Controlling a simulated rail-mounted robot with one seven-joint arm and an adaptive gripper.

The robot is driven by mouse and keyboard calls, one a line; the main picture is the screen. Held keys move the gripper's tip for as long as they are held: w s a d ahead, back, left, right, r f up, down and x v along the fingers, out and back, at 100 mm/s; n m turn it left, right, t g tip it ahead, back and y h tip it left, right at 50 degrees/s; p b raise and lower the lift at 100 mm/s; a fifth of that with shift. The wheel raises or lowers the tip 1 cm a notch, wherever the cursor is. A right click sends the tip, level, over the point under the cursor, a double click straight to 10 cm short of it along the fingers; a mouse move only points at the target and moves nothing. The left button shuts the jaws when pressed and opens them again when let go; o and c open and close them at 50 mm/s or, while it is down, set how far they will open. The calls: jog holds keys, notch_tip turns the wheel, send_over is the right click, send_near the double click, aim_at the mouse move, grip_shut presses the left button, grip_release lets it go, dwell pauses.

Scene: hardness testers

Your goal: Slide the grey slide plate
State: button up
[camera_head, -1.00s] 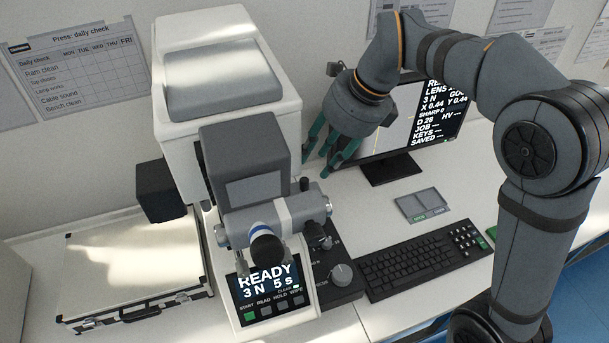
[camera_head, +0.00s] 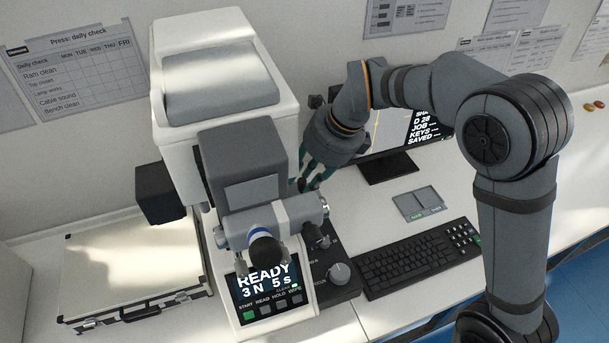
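The hardness tester (camera_head: 225,90) is a tall white machine with a grey front head and a horizontal grey turret (camera_head: 275,222). My gripper (camera_head: 311,182) has green fingers and points down at the tester's right side, behind the turret's right end. The fingers look apart and nothing shows between them, though their tips are partly hidden by the tester. I cannot make out the grey slide plate for certain; the space under the turret is hidden by the head and turret.
A lit READY panel (camera_head: 266,284) and a black knob box (camera_head: 335,277) stand in front. A flat grey two-panel pad (camera_head: 417,203), a keyboard (camera_head: 415,258) and a monitor (camera_head: 390,168) are right. A closed case (camera_head: 125,262) lies left.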

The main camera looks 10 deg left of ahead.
jog(key=shift+r, duration=0.1)
grip_shut()
jog(key=shift+w+a+r, duration=0.1)
dwell(0.4)
